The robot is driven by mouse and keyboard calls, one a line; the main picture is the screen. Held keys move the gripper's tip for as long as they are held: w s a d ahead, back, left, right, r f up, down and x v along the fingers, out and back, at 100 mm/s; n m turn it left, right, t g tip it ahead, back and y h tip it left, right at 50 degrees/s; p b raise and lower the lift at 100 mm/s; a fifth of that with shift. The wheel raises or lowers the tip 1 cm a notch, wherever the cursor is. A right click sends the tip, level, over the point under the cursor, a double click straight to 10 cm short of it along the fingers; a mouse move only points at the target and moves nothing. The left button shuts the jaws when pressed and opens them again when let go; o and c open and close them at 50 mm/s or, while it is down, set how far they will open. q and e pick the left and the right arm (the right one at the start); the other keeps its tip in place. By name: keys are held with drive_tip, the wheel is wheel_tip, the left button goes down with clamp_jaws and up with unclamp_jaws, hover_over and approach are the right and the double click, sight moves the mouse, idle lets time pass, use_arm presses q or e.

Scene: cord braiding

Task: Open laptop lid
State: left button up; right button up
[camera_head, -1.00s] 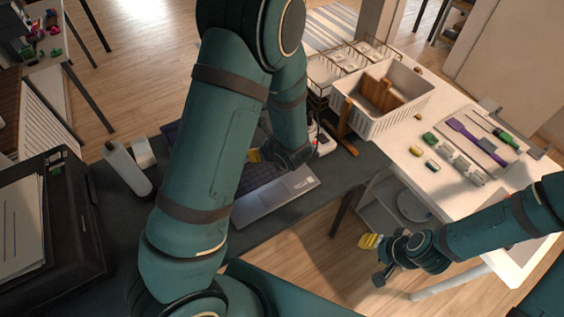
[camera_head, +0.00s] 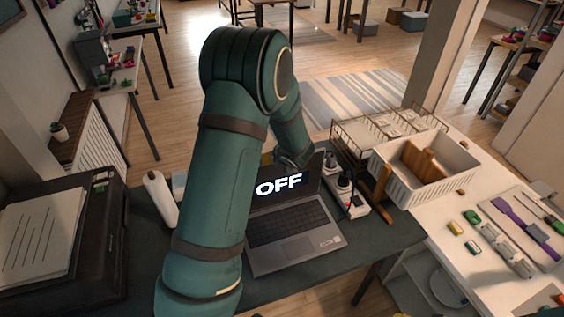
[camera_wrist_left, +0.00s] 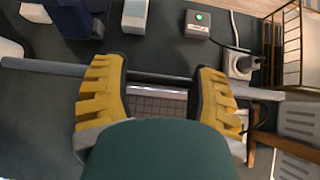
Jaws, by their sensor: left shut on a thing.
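The laptop stands open on the dark desk. Its keyboard base (camera_head: 290,232) lies flat, and its raised screen lid (camera_head: 280,190) reads "OFF" in the head view. My left arm reaches over the laptop's left side and hides part of the lid. My left gripper (camera_head: 280,158) is at the lid's upper edge, partly hidden behind it. In the left wrist view, the yellow fingers of my left gripper (camera_wrist_left: 158,97) are on either side, with the dark lid edge (camera_wrist_left: 160,78) running between them and keys below. My right gripper is not in view.
A power strip (camera_head: 348,200) with plugs stands right of the laptop. A white basket (camera_head: 445,180) and wire rack (camera_head: 365,140) stand on the white table beyond. The desk in front is clear.

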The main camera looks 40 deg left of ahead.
use_arm(q)
drive_tip(key=shift+s+a+f, duration=0.1)
drive_tip(key=shift+s+f, duration=0.05)
drive_tip(key=shift+f, duration=0.2)
drive_tip(key=o, duration=1.3)
drive_tip(key=shift+o, duration=0.2)
drive_tip(key=shift+a, duration=0.15)
drive_tip(key=shift+d+r, duration=0.35)
drive_tip(key=shift+r, duration=0.05)
drive_tip(key=v, duration=1.1)
